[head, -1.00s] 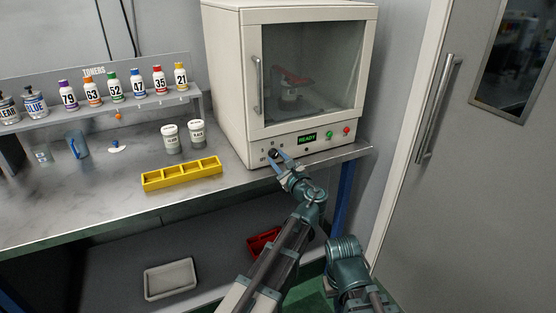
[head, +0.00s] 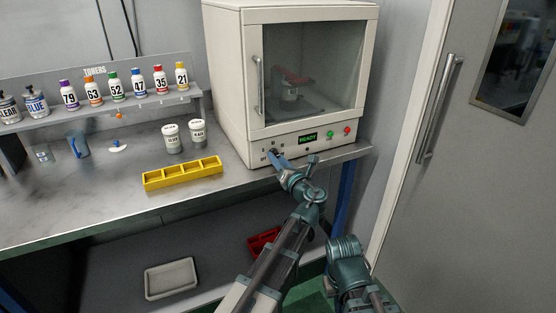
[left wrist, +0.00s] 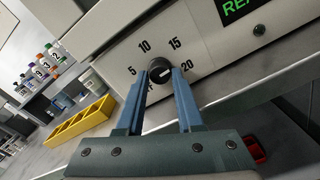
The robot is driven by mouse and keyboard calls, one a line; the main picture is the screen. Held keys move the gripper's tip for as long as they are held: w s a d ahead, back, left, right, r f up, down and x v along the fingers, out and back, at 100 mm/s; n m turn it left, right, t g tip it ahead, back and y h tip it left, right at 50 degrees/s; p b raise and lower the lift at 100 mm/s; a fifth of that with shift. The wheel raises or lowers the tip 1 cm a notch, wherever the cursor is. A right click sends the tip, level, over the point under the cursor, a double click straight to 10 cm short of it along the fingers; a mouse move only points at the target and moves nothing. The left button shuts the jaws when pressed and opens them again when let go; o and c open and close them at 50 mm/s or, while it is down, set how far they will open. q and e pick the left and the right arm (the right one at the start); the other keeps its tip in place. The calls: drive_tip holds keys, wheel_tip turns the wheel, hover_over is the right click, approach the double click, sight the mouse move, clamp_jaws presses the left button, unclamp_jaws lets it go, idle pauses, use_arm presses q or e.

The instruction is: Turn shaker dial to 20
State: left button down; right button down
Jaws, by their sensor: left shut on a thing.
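The shaker (head: 232,85) is a cream cabinet with a window, on the bench. Its black dial (left wrist: 159,68) is on the lower left of its front panel, with 5, 10, 15 and 20 printed around it. My left gripper (left wrist: 160,76) is shut on the dial, one blue finger on each side. In the head view the left gripper (head: 274,157) reaches the panel and largely hides the dial. A small pale mark shows at the dial's lower right; its exact reading is hard to tell. My right gripper is not in view.
The panel has a READY display (head: 307,138), a green button (head: 330,134) and a red button (head: 347,130). A yellow divided tray (head: 183,183) and two pale jars stand left of the shaker. Numbered toner bottles line the shelf behind.

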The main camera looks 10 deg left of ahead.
use_arm(q)
drive_tip(key=m, duration=0.6)
drive_tip(key=shift+s, duration=0.1)
drive_tip(key=shift+m, duration=0.3)
idle(0.4)
drive_tip(key=c, duration=0.6)
unclamp_jaws()
drive_tip(key=shift+o, duration=0.2)
